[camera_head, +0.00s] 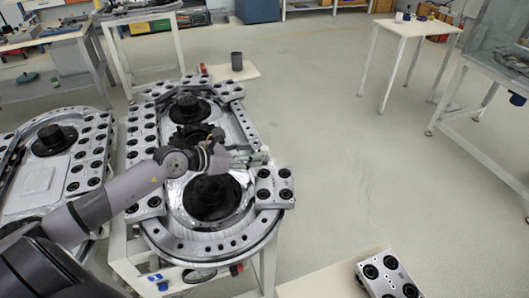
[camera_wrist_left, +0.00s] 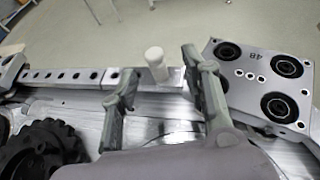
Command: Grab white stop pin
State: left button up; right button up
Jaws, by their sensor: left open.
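The white stop pin (camera_wrist_left: 156,64) is a short white cylinder standing on the metal rail of the track in the left wrist view. My left gripper (camera_wrist_left: 162,74) is open, with one finger on each side of the pin as seen there. A gap shows between the pin and both fingers, and I cannot tell if the fingertips are down at its height. In the head view my left gripper (camera_head: 250,158) reaches over the right edge of the ring track (camera_head: 212,247); the pin is too small to make out there. My right gripper is not in view.
A carriage plate with black rollers (camera_wrist_left: 262,80) is close beside the right finger. A black gear wheel (camera_wrist_left: 42,150) is at lower left. Another carriage (camera_head: 388,275) lies at the front right. A dark cup (camera_head: 237,61) stands behind the track. Open floor lies to the right.

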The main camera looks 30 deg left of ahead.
aim_at(263, 148)
pick_arm(q)
jog(key=shift+w+d+f, duration=0.2)
jog(key=shift+w+d, duration=0.1)
jog(key=shift+w, duration=0.2)
jog(key=shift+w+d+p, duration=0.1)
jog(key=shift+w+p, duration=0.2)
jog(key=shift+w, duration=0.25)
jog(key=x, duration=0.3)
jog(key=shift+w+p, duration=0.35)
jog(key=shift+p, duration=0.05)
jog(key=shift+w+d+f, duration=0.1)
jog(key=shift+w+f, duration=0.05)
jog(key=shift+w, duration=0.15)
jog(key=shift+s, duration=0.1)
jog(key=shift+c, duration=0.8)
grip_shut()
